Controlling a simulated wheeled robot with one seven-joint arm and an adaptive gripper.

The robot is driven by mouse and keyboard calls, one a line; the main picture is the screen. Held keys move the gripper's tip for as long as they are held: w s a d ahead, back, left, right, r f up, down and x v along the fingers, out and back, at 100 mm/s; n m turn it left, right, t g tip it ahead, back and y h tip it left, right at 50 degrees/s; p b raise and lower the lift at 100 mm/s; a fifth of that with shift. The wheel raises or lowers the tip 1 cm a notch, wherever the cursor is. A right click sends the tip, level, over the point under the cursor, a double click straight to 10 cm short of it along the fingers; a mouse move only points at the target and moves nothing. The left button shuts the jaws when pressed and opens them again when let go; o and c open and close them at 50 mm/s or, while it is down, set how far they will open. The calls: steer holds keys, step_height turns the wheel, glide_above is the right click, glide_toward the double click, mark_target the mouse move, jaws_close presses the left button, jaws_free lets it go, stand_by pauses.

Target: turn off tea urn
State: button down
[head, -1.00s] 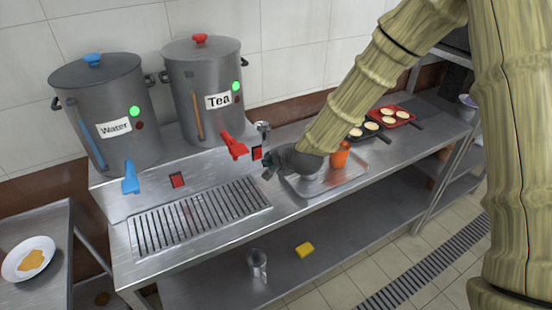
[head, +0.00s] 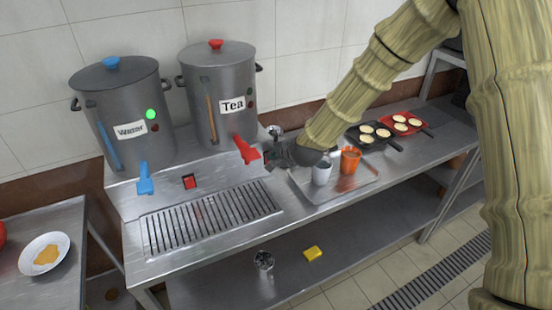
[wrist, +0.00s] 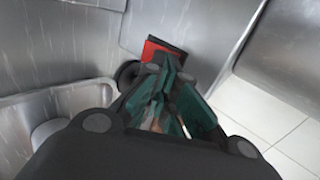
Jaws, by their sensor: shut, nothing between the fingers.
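The tea urn (head: 222,75) is the grey pot with a red lid knob, a "Tea" label and a red tap (head: 246,151). Its indicator lamp (head: 249,91) looks dark. My gripper (head: 273,160) is shut and empty, at the counter's raised front panel right of the red tap. In the wrist view, my gripper's fingertips (wrist: 166,80) are at the red switch (wrist: 160,52) in its black frame and cover its lower part. I cannot tell whether they touch it. In the head view my gripper mostly hides this switch.
The water urn (head: 125,115) at left has a lit green lamp, a blue tap and its own red switch (head: 190,182). A tray (head: 350,188) with a grey cup (head: 321,173) and an orange cup (head: 350,160) lies just right of my gripper. Pans (head: 372,137) stand beyond.

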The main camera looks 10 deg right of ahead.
steer(key=shift+r, duration=0.1)
steer(key=shift+r+p, duration=0.45)
steer(key=shift+r, duration=0.25)
steer(key=shift+s, duration=0.1)
steer(key=b+v, duration=0.2)
steer(key=v, duration=1.1)
stand_by(0.4)
steer(key=shift+r, duration=0.1)
